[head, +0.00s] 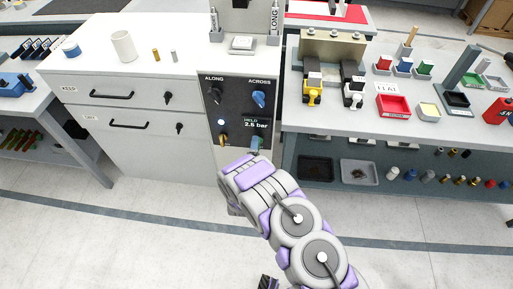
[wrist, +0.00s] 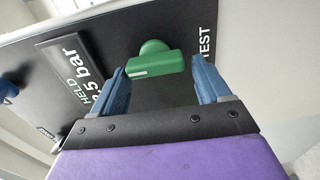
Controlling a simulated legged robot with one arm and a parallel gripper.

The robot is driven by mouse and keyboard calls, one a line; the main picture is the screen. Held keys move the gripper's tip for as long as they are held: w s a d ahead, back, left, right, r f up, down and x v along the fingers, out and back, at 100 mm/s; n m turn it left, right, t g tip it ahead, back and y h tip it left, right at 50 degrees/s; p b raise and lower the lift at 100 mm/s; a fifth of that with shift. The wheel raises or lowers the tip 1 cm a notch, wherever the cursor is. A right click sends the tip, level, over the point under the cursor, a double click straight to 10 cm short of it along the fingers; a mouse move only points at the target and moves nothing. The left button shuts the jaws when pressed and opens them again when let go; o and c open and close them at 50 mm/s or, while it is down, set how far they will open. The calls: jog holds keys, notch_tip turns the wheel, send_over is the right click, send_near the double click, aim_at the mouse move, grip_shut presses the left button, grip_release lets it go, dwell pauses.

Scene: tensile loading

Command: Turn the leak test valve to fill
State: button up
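The green valve handle (wrist: 152,62) sits on the dark panel in the wrist view, next to the word TEST. My gripper (wrist: 160,75) is open, with one blue finger on each side of the handle near the fingertips. The left finger is close to the handle's edge; a gap shows at the right finger. I cannot tell whether either touches. In the head view my gripper (head: 256,146) is at the lower right of the control panel (head: 238,118) and hides the green handle. The display (head: 257,117) reads HELD and a pressure in bar.
A white drawer cabinet (head: 150,90) stands left. A bench (head: 430,122) with yellow and white clamps and coloured trays stands right. The floor in front is clear.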

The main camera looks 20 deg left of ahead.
jog(key=shift+o, duration=1)
jog(key=shift+w, duration=0.1)
jog(key=p+v, duration=0.4)
jog(key=v, duration=1.3)
jog(key=shift+f, duration=0.1)
